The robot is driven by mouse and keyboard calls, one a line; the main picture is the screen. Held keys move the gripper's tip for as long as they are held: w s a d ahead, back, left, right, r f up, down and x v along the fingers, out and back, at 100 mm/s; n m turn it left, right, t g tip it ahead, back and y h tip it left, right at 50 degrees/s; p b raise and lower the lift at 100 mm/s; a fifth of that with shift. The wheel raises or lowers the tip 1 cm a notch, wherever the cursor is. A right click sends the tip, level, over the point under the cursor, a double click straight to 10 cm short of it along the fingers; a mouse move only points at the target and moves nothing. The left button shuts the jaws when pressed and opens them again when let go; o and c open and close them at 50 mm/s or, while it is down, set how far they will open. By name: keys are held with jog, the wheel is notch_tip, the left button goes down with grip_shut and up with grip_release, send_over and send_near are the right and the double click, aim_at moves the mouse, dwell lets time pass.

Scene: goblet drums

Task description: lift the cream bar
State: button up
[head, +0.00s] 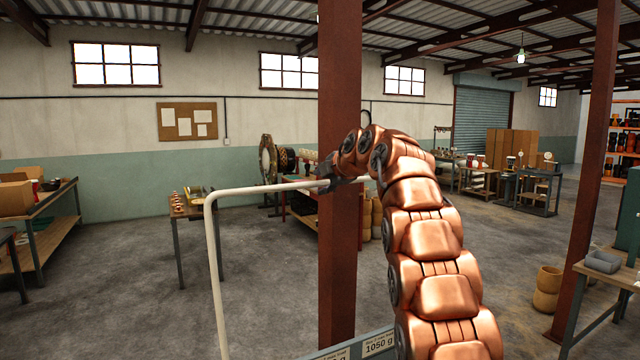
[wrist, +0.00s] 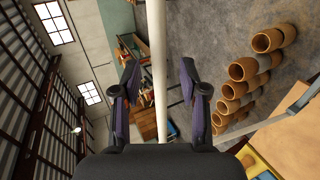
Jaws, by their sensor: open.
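The cream bar (head: 262,189) is a bent tube in the head view. It rises at the left, turns at a rounded corner and runs level to the right to my gripper (head: 328,184). In the wrist view the bar (wrist: 156,50) runs between the two open fingers of my gripper (wrist: 158,78), with a gap showing on each side. My copper-coloured arm hides the bar's right end in the head view. Whether the bar touches the inside of the gripper cannot be told.
Labelled plates, one marked 1050 g (head: 379,343), sit low at the front. A rust-red post (head: 339,270) stands behind the gripper. Several clay-coloured drum shells (wrist: 243,70) show right in the wrist view. A workbench (head: 600,275) stands at the right.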

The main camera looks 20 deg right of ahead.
jog(key=a+v, duration=0.1)
jog(key=v, duration=0.6)
jog(key=shift+s+d, duration=0.3)
jog(key=shift+d, duration=0.15)
jog(key=shift+r, duration=0.1)
